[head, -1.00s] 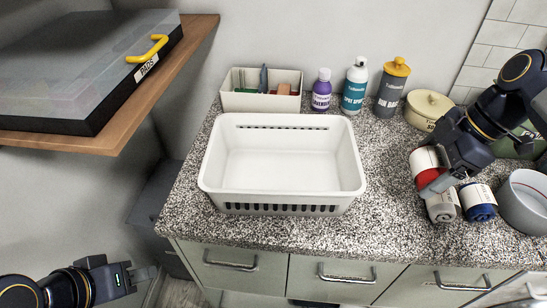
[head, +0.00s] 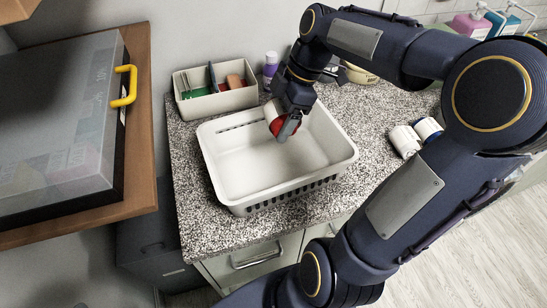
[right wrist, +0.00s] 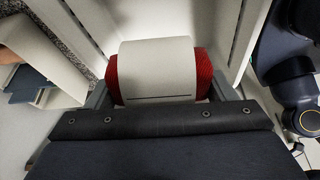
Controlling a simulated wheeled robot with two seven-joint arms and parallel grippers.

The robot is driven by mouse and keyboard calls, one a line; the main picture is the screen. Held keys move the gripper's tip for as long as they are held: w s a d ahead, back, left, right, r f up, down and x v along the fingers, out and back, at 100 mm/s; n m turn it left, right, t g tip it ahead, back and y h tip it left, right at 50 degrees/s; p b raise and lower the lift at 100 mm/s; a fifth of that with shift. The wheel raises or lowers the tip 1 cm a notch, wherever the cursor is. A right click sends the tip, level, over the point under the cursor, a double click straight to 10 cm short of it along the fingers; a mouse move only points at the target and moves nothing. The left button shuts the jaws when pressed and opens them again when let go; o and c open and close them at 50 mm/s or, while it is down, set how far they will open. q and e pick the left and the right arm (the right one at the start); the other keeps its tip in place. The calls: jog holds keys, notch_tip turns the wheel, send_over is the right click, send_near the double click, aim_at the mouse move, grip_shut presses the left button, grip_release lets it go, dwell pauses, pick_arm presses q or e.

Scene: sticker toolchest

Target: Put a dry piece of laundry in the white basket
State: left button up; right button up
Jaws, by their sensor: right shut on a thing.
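The white basket (head: 222,165) stands on the speckled countertop and looks empty inside. My right gripper (head: 282,128) is over the back right part of the basket, shut on a rolled red piece of laundry with a white band (head: 273,118). In the right wrist view the red roll (right wrist: 202,75) sits between the two fingers, with its white band (right wrist: 155,65) facing the camera. The basket walls show behind it. Two other banded rolls, one grey-white (head: 404,141) and one blue (head: 428,129), lie on the counter to the right. My left gripper is not in view.
A cream bin (head: 217,99) with small items stands behind the basket, with a purple bottle (head: 270,66) beside it. A wooden shelf (head: 140,150) with a clear-lidded case (head: 60,130) is at the left. Bare countertop (head: 190,205) lies left of the basket.

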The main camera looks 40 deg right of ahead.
notch_tip(320, 180, down, 5)
jog(key=b, duration=0.3)
jog(key=o, duration=1)
jog(key=shift+d, duration=0.1)
jog(key=v, duration=0.7)
jog(key=shift+d+r, duration=0.1)
jog(key=shift+r, duration=0.25)
jog(key=shift+s, duration=0.1)
